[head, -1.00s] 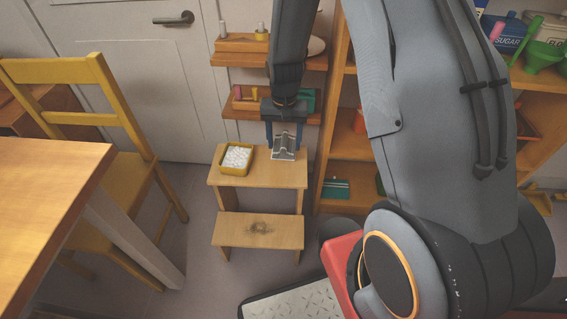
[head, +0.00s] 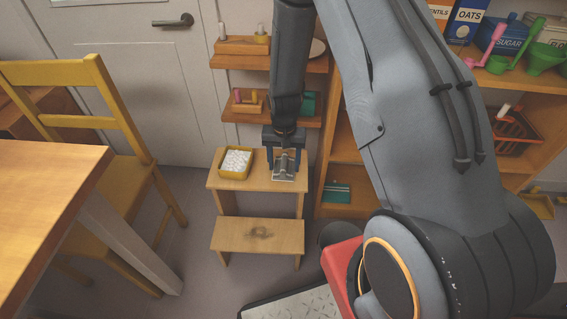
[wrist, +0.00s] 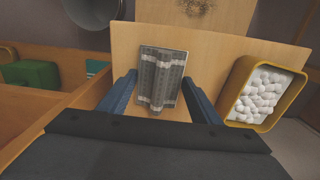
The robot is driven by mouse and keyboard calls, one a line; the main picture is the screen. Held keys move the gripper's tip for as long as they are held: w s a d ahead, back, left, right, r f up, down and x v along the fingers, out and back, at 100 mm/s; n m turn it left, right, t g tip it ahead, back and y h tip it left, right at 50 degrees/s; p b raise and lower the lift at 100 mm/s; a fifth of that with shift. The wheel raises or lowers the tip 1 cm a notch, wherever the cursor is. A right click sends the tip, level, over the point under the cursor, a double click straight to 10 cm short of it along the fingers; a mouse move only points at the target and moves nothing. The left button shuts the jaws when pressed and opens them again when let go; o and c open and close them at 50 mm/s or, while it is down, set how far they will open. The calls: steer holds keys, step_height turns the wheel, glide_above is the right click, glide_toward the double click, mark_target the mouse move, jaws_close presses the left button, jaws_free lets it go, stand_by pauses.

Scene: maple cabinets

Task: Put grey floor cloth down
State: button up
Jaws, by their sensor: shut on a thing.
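The grey floor cloth (head: 284,168) is a folded, checked grey piece with a raised ridge along its middle. It is at the top step of the wooden step stool (head: 258,236), near the step's right side. In the wrist view the cloth (wrist: 157,80) lies flat-looking against the step, between and just ahead of my fingers. My gripper (head: 285,160) points down at the cloth and is shut on it; the wrist view shows the two blue fingers (wrist: 160,92) on either side of its ridge. Whether the cloth's underside fully touches the step is hard to tell.
A yellow tray of white pellets (head: 236,162) stands on the same step, left of the cloth. A yellow chair (head: 105,120) and a table (head: 45,190) are at left. Shelves (head: 340,150) stand close at right and behind. The lower step is bare.

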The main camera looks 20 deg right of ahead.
mark_target(284, 162)
steer(key=o, duration=1)
steer(key=shift+f, duration=0.1)
steer(key=shift+c, duration=0.2)
step_height(284, 162, up, 12)
steer(key=p, duration=0.2)
steer(key=s+a+r+n, duration=0.25)
steer(key=s+r, duration=0.25)
steer(key=r, duration=0.3)
steer(key=s+a+r+n, duration=0.1)
steer(key=s+a+r, duration=0.2)
steer(key=s+r, duration=0.3)
steer(key=s+a+r+n, duration=0.3)
steer(key=s+r, duration=0.6)
steer(key=s, duration=0.5)
steer(key=shift+y, duration=0.3)
steer(key=shift+w+n, duration=0.1)
steer(key=shift+n, duration=0.15)
steer(key=d+r+m+p, duration=0.2)
steer(key=d+r+p, duration=0.5)
steer(key=p, duration=0.7)
steer(key=shift+d+r+p, duration=0.3)
steer(key=shift+d+r, duration=0.05)
steer(key=shift+d, duration=0.25)
